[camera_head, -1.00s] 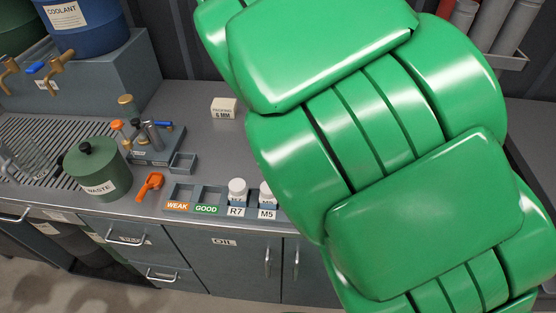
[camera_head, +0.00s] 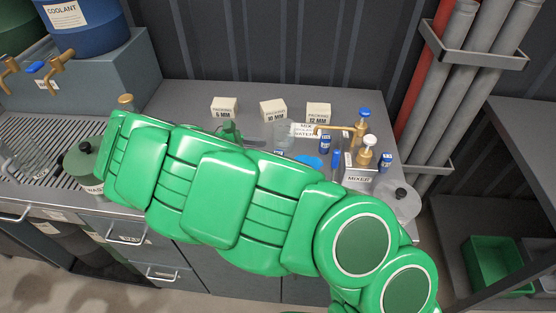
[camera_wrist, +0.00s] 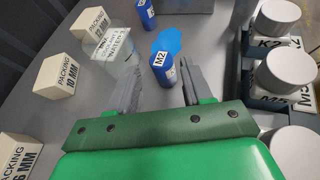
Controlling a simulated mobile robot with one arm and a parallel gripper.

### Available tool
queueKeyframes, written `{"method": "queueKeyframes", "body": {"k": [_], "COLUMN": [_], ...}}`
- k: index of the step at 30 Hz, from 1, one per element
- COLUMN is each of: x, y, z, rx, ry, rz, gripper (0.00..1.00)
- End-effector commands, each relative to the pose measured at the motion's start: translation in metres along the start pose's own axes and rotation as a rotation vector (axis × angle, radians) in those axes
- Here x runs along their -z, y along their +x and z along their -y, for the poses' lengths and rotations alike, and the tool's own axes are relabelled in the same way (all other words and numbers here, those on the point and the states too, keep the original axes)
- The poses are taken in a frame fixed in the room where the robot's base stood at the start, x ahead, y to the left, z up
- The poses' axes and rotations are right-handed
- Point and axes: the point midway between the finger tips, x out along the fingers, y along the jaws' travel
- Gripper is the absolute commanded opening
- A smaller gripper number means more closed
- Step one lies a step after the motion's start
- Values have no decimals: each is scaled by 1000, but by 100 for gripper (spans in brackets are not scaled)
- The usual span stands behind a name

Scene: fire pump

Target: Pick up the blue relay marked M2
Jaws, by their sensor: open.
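The blue relay marked M2 (camera_wrist: 163,70) stands upright on the bench in the wrist view, its white label facing my gripper. My gripper (camera_wrist: 160,84) is open, with its two grey fingers pointing toward the relay. The relay appears between the fingertips, nearer the right one. I cannot tell how far it lies between them, and no contact is clear. In the head view my gripper (camera_head: 254,141) shows just behind my green arm. A small blue and white piece beside it, probably the relay (camera_head: 279,153), is mostly hidden by the arm.
Packing boxes (camera_head: 273,109) line the back. A brass-tapped mixer (camera_head: 360,170) stands farther right.

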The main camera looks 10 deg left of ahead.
Motion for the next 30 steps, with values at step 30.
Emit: {"method": "queueKeyframes", "body": {"k": [30], "x": [14], "y": [67], "z": [0], "rx": [-30], "ry": [-73], "rz": [22], "gripper": [50]}}
